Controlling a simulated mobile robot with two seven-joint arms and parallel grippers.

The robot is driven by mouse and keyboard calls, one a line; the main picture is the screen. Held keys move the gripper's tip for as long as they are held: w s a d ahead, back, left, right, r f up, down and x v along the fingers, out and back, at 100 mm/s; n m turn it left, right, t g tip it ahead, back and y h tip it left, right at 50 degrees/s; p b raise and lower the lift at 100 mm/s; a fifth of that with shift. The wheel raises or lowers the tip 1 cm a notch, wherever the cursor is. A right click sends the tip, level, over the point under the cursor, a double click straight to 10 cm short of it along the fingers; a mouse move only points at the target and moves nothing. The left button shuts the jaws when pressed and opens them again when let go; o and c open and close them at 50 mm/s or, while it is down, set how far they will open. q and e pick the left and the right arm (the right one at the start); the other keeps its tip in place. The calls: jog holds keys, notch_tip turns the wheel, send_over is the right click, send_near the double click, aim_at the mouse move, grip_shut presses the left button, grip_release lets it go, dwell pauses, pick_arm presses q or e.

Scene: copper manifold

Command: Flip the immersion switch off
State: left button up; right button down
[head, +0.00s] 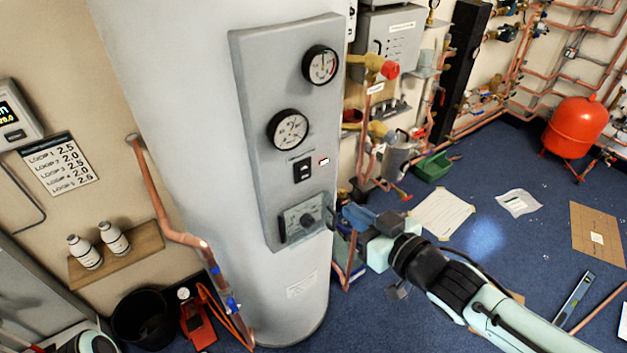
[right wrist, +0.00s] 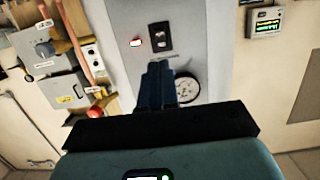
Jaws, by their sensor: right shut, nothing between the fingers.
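The immersion switch (head: 302,169) is a small black plate with a pale mark on the grey panel of the tall cylinder. A small red-and-white indicator (head: 323,161) sits to its right. I cannot tell the switch position. My right gripper (head: 338,214) is shut and empty at the panel's lower right, beside the dial box (head: 303,219). In the right wrist view, the shut fingers (right wrist: 159,68) point toward the switch (right wrist: 158,37), with the indicator (right wrist: 136,43) to its left. The tips appear apart from the switch. My left gripper is not in view.
Two round gauges (head: 289,130) (head: 320,65) are above the switch on the panel (head: 260,110). A copper pipe (head: 165,215) runs down the cylinder's left side. Red-handled valve pipework (head: 375,66) stands close right of the cylinder. Papers (head: 442,213) lie on the blue floor.

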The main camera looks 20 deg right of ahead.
aim_at(305, 175)
jog(key=shift+r, duration=0.25)
jog(key=b+x, duration=0.2)
jog(key=x, duration=1)
jog(key=shift+w+a+f, duration=0.1)
jog(key=shift+w, duration=0.2)
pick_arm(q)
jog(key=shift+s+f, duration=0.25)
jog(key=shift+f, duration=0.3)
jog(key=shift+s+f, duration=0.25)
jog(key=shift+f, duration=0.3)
pick_arm(e)
jog(key=shift+w+a+f, duration=0.1)
jog(key=shift+w+a, duration=0.1)
jog(key=shift+w, duration=0.4)
